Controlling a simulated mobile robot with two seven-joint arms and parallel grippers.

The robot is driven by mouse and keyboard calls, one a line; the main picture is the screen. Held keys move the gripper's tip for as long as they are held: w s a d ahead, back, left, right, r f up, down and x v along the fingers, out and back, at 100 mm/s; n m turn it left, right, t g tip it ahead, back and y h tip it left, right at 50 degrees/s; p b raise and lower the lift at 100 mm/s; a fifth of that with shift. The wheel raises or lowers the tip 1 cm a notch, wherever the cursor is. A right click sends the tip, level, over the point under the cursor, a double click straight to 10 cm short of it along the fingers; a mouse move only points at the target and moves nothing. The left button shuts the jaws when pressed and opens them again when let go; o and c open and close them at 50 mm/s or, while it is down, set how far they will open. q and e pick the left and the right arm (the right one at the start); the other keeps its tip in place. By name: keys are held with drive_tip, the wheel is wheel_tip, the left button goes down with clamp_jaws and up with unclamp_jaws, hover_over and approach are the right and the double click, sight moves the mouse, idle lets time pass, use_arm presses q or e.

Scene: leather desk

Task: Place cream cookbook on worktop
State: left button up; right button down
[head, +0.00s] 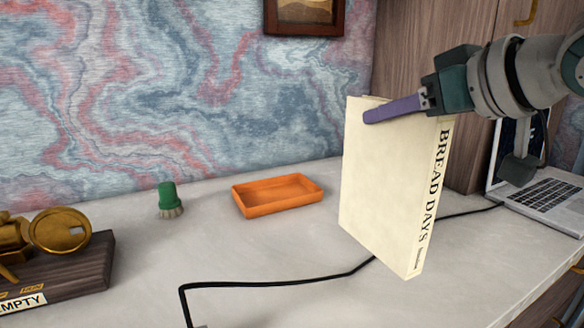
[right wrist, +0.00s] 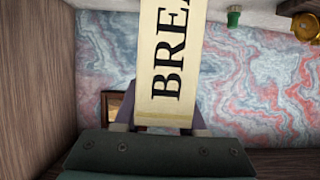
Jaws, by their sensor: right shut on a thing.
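The cream cookbook (head: 385,185), with "BREAD DAYS" on its spine, stands upright, slightly tilted, in the head view. My right gripper (head: 392,108) is shut on its upper part, with one purple finger along the cover. In the right wrist view the spine of the cookbook (right wrist: 168,60) sits between the fingers of my right gripper (right wrist: 165,125). The pale worktop (head: 270,255) is below the book. I cannot tell if the book's lower edge touches it. My left gripper is not in view.
An orange tray (head: 278,205) lies left of the book. A green brush (head: 170,200) stands farther left. A dark wooden stand with brass parts (head: 70,268) is at the far left. A black cable (head: 270,284) crosses the worktop. A laptop (head: 545,197) is at the right.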

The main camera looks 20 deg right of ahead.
sight(387, 161)
wheel_tip(387, 161, down, 6)
drive_tip(key=shift+f+b, duration=0.15)
drive_tip(key=shift+b, duration=0.7)
drive_tip(key=shift+c, duration=2.4)
unclamp_jaws()
drive_tip(key=shift+f, duration=0.1)
